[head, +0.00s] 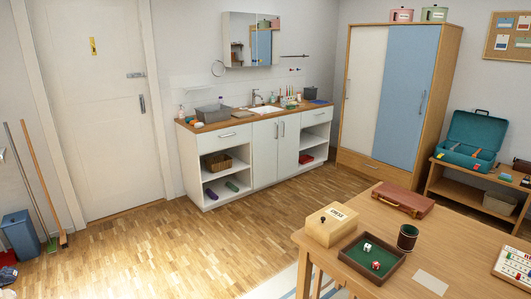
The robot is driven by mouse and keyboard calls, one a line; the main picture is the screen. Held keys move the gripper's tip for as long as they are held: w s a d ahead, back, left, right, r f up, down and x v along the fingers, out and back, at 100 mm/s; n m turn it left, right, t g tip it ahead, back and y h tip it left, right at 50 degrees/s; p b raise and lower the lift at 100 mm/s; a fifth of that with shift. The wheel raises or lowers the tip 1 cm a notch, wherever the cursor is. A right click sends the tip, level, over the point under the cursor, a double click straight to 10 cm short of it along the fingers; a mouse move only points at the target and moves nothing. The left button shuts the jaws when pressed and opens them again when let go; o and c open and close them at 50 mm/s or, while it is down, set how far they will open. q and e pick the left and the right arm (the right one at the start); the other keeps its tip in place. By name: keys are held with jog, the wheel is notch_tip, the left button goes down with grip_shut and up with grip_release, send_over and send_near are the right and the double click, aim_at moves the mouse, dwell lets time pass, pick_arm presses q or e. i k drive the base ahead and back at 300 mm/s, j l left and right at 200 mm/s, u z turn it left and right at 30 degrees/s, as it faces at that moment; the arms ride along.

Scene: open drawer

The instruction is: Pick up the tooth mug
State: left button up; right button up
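A white and wood washstand counter (228,122) stands against the far wall, well away from me. Several small bottles and cups stand on it around the sink (263,111). A small cup-like cluster with upright coloured sticks (291,100) stands right of the tap; it may be the tooth mug, but it is too small to tell. Neither of my grippers shows in the head view.
A table (455,258) at the front right bears a wooden box (331,226), a dice tray (346,262), a dark cup (407,238) and a brown case (402,199). A wardrobe (400,95) stands behind. The wooden floor (190,240) before the washstand is clear.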

aim_at(283, 101)
jog(key=i+j+u, duration=0.1)
jog(key=i+u, duration=0.3)
jog(key=i, duration=0.25)
jog(key=i+u, duration=0.35)
jog(key=i, duration=0.3)
jog(key=i+l+u, duration=0.4)
jog(key=i, duration=0.25)
jog(key=i+z, duration=0.2)
jog(key=i, duration=0.3)
jog(key=i+z, duration=0.25)
jog(key=i, duration=0.2)
jog(key=i+j+z, duration=0.2)
jog(key=i, duration=0.3)
jog(key=i+j+z, duration=0.25)
jog(key=i, duration=0.2)
jog(key=i+l+z, duration=0.25)
jog(key=i, duration=0.75)
jog(key=i+l+z, duration=0.2)
jog(key=i, duration=0.85)
jog(key=i+l+u, duration=0.1)
jog(key=u, duration=0.35)
jog(key=i+l+u, duration=0.1)
jog(key=l+u, duration=0.2)
jog(key=u, duration=0.15)
